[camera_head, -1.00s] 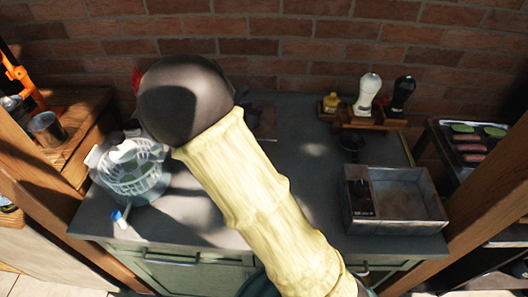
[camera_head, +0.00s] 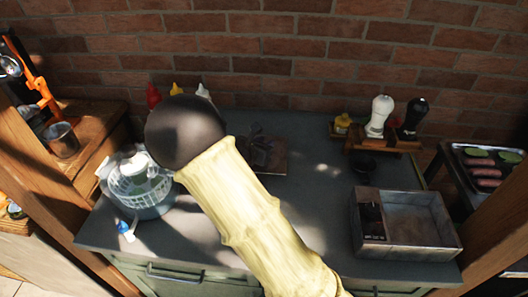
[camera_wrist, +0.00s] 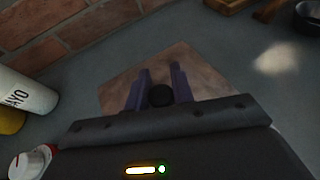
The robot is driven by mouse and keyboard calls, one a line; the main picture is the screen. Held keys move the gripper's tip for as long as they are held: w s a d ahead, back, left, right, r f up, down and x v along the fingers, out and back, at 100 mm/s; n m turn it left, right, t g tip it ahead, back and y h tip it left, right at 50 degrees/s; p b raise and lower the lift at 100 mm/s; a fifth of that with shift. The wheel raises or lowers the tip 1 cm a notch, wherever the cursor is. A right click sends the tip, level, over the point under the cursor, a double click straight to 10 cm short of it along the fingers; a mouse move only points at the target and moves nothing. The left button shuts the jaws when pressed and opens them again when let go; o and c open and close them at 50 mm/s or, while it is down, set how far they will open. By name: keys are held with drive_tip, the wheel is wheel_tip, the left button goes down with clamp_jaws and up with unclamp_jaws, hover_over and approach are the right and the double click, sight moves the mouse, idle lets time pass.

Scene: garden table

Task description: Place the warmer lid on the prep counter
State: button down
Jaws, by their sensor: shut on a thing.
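The warmer lid is a brownish flat square plate (camera_wrist: 200,75) with a black knob (camera_wrist: 160,95). My gripper (camera_wrist: 160,86) is shut on the knob, one finger on each side. In the head view the lid (camera_head: 278,163) shows beyond my arm, at the back middle of the grey prep counter (camera_head: 310,200), with my gripper (camera_head: 260,148) small and dark over it. The lid lies flat over the counter; I cannot tell whether it touches. My arm hides its left and near side. The open metal warmer box (camera_head: 395,250) stands at the counter's right front.
A basket bowl (camera_head: 145,200) and a small blue-capped bottle (camera_head: 126,230) stand at the left. Sauce bottles (camera_head: 153,96) stand at the back left, a wooden rack (camera_head: 385,142) with shakers at the back right. The brick wall (camera_head: 290,60) is close behind. The counter between lid and box looks clear.

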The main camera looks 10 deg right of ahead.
drive_tip(key=shift+f, duration=1.9)
drive_tip(key=c, duration=1.2)
unclamp_jaws()
drive_tip(key=shift+a+r, duration=0.1)
drive_tip(key=v, duration=1.1)
drive_tip(key=shift+s+a+r, duration=0.15)
drive_tip(key=shift+s+a, duration=0.05)
drive_tip(key=shift+s, duration=0.15)
drive_tip(key=shift+d, duration=0.1)
